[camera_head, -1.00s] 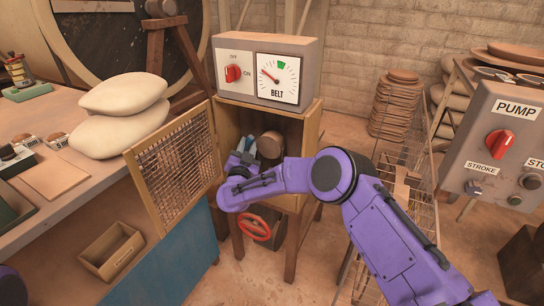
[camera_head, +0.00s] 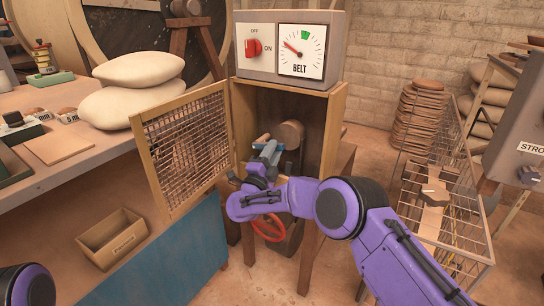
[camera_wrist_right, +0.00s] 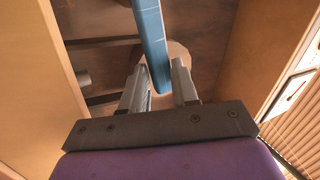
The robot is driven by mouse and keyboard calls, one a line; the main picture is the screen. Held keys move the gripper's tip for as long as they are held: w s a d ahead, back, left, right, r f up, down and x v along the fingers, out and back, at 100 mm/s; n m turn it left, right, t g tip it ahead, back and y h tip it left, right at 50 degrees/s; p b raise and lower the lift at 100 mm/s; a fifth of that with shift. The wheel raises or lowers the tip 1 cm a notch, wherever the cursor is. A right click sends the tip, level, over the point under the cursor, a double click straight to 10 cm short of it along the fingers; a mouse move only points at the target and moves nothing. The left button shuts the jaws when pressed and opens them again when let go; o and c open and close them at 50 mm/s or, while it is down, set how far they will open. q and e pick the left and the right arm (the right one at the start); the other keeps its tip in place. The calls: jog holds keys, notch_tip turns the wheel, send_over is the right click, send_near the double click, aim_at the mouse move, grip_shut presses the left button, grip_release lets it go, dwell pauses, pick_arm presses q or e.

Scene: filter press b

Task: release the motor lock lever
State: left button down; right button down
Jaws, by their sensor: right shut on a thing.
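The blue lever (camera_wrist_right: 152,42) hangs down between the two fingers of my right gripper (camera_wrist_right: 159,68) in the right wrist view. My right gripper also shows in the head view (camera_head: 268,154), inside the open belt cabinet (camera_head: 336,125), and is shut on the lever. Only a small part of the lever shows there, beside the round brown motor end (camera_head: 290,133). The lever's far end is out of the wrist picture. Only a purple part of my left arm shows at the lower left, without its gripper.
The cabinet's mesh door (camera_head: 185,145) stands open to the left. A red handwheel (camera_head: 268,228) is below my right wrist. The belt box (camera_head: 265,70) with red switch and gauge sits on top. A wire rack (camera_head: 440,232) stands right, near the pump panel (camera_head: 520,125).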

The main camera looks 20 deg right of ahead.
jog(key=shift+f+m+b, duration=0.3)
jog(key=shift+f+m, duration=0.2)
jog(key=shift+f, duration=0.05)
jog(key=shift+s+g+h, duration=0.1)
jog(key=shift+g+h, duration=0.2)
jog(key=c, duration=0.9)
grip_release()
jog(key=shift+r, duration=0.15)
jog(key=shift+s+a, duration=0.2)
jog(key=shift+a, duration=0.1)
jog(key=shift+p+v, duration=0.9)
jog(key=shift+v, duration=4)
jog(key=shift+d, duration=0.15)
